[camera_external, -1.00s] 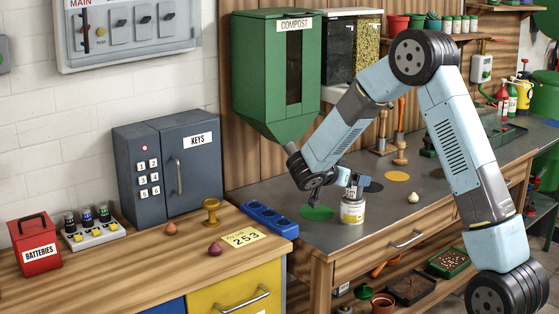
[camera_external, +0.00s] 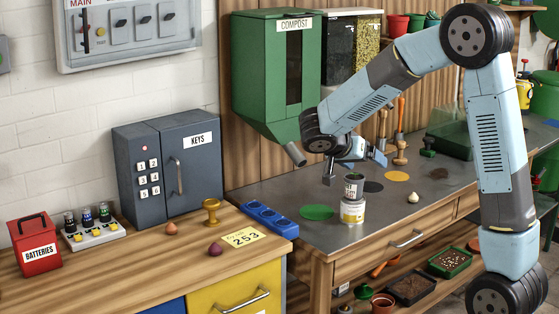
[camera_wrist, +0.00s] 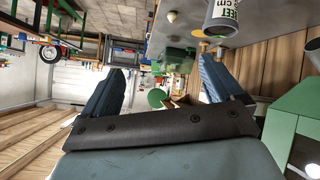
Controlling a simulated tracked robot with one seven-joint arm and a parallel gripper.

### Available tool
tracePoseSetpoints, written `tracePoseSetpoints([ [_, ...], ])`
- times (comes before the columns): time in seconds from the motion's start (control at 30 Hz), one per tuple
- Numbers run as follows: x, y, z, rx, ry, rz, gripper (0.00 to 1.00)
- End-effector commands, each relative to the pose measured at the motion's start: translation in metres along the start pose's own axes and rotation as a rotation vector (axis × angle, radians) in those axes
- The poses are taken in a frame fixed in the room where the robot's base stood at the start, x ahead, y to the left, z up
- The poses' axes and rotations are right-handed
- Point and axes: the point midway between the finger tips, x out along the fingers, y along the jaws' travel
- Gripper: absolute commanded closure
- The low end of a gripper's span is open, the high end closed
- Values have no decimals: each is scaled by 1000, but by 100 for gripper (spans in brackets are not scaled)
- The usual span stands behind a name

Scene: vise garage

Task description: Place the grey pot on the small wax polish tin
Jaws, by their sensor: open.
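The grey pot (camera_external: 354,186), dark with a white label, stands upright on top of the small wax polish tin (camera_external: 352,211), which has a yellow and white label. The tin stands on the grey bench top. My gripper (camera_external: 353,169) is open and empty, just above and behind the pot in the external view, apart from it as far as I can tell. In the wrist view the open fingers of my gripper (camera_wrist: 160,78) have nothing between them. The pot (camera_wrist: 223,18) shows there at the upper right, outside the fingers. The tin is not clear there.
A green disc (camera_external: 316,212) lies left of the tin, a dark disc (camera_external: 373,187) and an orange disc (camera_external: 396,176) behind it. A garlic-like bulb (camera_external: 413,197) lies to the right. The compost hopper (camera_external: 273,80) hangs over the bench's left side.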

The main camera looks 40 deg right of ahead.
Motion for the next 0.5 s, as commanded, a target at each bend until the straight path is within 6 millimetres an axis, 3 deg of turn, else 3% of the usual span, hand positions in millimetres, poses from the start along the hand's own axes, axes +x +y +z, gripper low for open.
tracePoseSetpoints([
  [0.1,-16,36,-1,-87,-79,-27,7],
  [0.5,-61,135,23,-390,-297,-252,7],
])
